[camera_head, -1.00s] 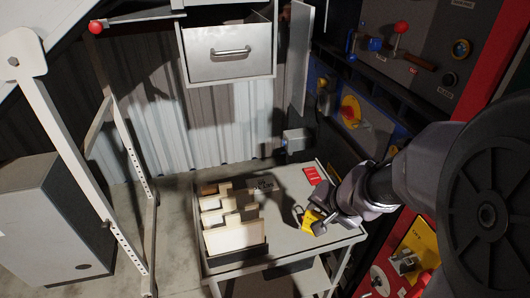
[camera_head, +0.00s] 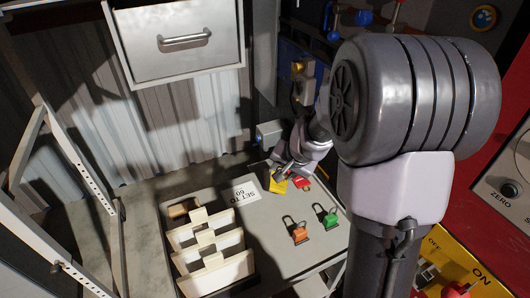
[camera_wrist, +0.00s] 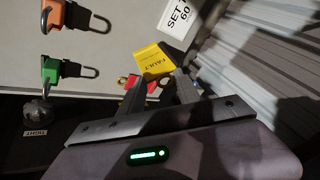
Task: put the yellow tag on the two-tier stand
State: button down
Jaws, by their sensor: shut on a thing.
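The yellow tag (camera_head: 278,185), lettered FAULT in the wrist view (camera_wrist: 153,60), is at the tips of my gripper (camera_head: 284,173). In the wrist view the two fingers (camera_wrist: 160,84) are closed on its near edge. It is over the back right of a grey table with a lower shelf, which looks like the two-tier stand (camera_head: 265,240). I cannot tell whether the tag touches the top. A red item (camera_head: 302,183) lies close beside the gripper, partly hidden by a finger in the wrist view.
A SET TO 60 card (camera_head: 242,191) lies left of the tag. Orange (camera_head: 300,234) and green (camera_head: 329,219) padlocks are nearer the front. A drawer (camera_head: 180,42) hangs above; a red panel (camera_head: 490,150) stands at right.

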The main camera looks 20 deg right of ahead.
jog(key=w+d+f+b, duration=0.2)
jog(key=w+f, duration=0.2)
jog(key=w, duration=0.2)
jog(key=c, duration=0.8)
grip_release()
jog(key=shift+c, duration=0.2)
